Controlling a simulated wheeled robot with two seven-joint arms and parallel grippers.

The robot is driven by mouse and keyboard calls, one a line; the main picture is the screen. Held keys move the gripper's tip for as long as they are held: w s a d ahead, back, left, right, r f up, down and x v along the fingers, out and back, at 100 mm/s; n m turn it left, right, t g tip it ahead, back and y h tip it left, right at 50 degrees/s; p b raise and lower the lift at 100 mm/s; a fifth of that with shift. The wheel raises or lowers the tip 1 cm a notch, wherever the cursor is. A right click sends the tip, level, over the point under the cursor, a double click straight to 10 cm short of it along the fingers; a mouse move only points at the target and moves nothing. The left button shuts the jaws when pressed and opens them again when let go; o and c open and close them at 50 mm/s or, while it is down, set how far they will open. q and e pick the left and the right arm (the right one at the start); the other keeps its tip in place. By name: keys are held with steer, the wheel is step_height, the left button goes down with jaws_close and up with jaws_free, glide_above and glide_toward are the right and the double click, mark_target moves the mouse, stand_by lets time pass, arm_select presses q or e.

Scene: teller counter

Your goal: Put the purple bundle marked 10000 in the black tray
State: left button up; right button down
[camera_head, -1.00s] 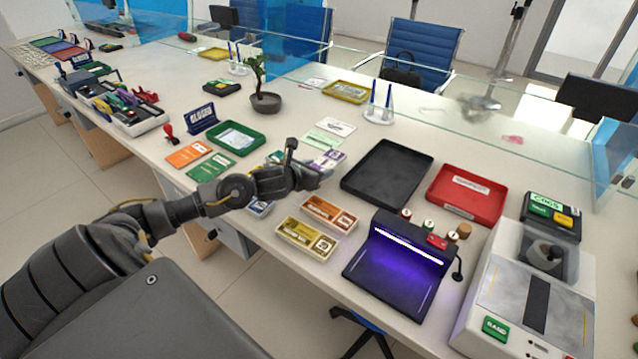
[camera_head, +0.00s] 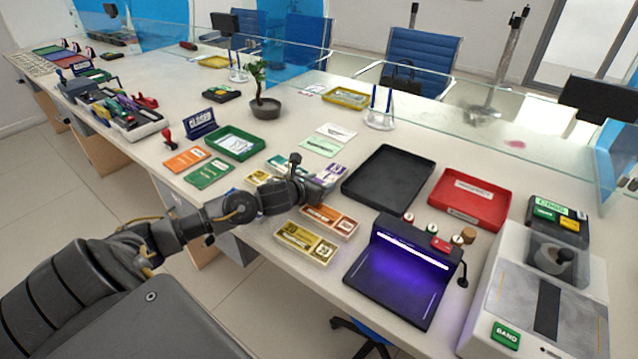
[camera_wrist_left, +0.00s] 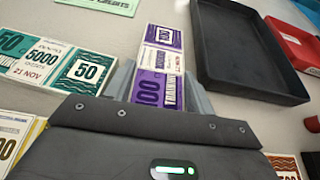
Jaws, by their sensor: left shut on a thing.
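The purple bundle (camera_wrist_left: 160,62) lies lengthwise between the fingers of my left gripper (camera_wrist_left: 158,84) in the left wrist view. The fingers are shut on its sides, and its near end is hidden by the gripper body. In the head view the far end of the purple bundle (camera_head: 334,171) shows just beyond my left gripper (camera_head: 322,184). I cannot tell whether it is clear of the counter. The black tray (camera_head: 388,178) is empty, just right of the gripper; its side also shows in the wrist view (camera_wrist_left: 235,85). My right gripper is out of view.
A teal 5000 bundle (camera_wrist_left: 50,60) lies close left of the gripper. Orange (camera_head: 328,221) and yellow (camera_head: 305,243) bundles lie nearer the counter's front edge. A red tray (camera_head: 469,199) stands right of the black one, and a purple-lit detector (camera_head: 400,270) in front.

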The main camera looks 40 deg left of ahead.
mark_target(321, 182)
arm_select(q)
steer(key=o, duration=0.8)
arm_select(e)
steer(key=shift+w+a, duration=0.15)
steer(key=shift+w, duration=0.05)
arm_select(q)
steer(key=shift+r, duration=0.1)
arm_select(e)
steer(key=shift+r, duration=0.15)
arm_select(q)
steer(key=shift+s, duration=0.45)
steer(key=v, duration=0.9)
steer(key=shift+s+r+b, duration=0.15)
steer(key=shift+s+b, duration=0.2)
steer(key=shift+b, duration=0.05)
steer(key=shift+s+d+r, duration=0.1)
steer(key=shift+s+r, duration=0.25)
steer(key=shift+s, duration=0.25)
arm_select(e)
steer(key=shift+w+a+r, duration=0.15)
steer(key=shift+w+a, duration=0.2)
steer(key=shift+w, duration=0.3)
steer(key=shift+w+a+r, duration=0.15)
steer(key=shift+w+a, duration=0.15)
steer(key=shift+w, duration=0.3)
